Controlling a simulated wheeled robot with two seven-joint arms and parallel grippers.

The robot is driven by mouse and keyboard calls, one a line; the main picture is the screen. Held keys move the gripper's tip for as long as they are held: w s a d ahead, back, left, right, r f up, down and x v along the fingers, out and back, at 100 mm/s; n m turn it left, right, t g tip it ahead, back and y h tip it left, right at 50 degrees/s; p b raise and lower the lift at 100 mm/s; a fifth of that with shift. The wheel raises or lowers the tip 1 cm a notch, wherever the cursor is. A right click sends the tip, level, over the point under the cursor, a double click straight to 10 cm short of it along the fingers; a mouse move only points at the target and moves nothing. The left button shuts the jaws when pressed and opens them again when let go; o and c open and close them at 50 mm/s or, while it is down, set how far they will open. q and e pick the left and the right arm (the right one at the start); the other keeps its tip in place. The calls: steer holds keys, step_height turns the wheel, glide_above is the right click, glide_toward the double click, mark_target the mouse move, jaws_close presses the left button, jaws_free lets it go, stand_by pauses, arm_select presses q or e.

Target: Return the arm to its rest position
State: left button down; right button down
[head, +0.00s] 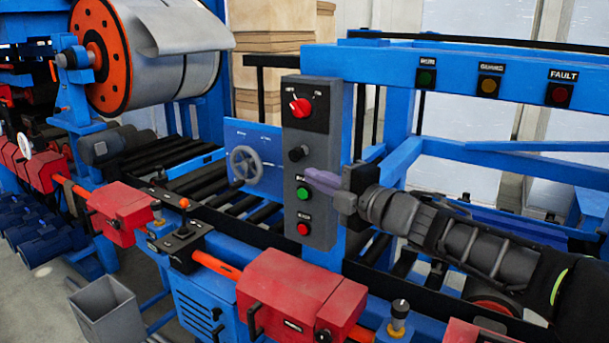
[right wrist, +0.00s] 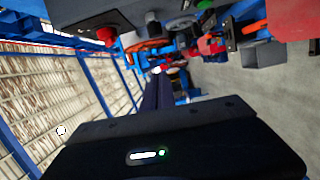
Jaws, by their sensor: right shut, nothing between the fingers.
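My right arm comes in from the right in the head view. Its gripper (head: 322,180) is shut with nothing between its slim purple fingers, which point left. The fingertips show over the right side of the grey control panel (head: 318,215), just right of the green button (head: 303,193); I cannot tell how far in front of it they are. The fingers also show together in the right wrist view (right wrist: 157,93). The panel also bears a red rotary switch (head: 301,108), a black knob (head: 298,153) and a red button (head: 303,229). My left gripper is not in view.
A blue machine frame (head: 455,62) with three labelled lamps stands behind my right arm. Red housings (head: 300,290) line the front rail below. A handwheel (head: 245,165) is left of the panel, and a large metal coil (head: 190,75) is farther left.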

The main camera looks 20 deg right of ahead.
steer(key=shift+s+d+f, duration=0.1)
steer(key=shift+d, duration=0.05)
stand_by(0.4)
steer(key=s+a+f+m+g+h, duration=0.1)
steer(key=a+f+m+g+h, duration=0.15)
steer(key=f+m, duration=1.15)
steer(key=a+f+m+g+h, duration=0.1)
steer(key=a+f+m+g, duration=0.3)
steer(key=f, duration=1.8)
steer(key=s+a+f+m+g, duration=0.2)
steer(key=s+a+f+g, duration=0.1)
steer(key=s+f, duration=0.6)
steer(key=s+a+f+m+g, duration=0.2)
steer(key=s+a+f+g, duration=0.1)
steer(key=s+f, duration=0.6)
steer(key=s+a+f+m+g, duration=0.2)
steer(key=s+a+f+g, duration=0.1)
steer(key=s+f, duration=0.6)
steer(key=s, duration=0.4)
steer(key=shift+s+a+f, duration=0.2)
steer(key=shift+s+a, duration=0.05)
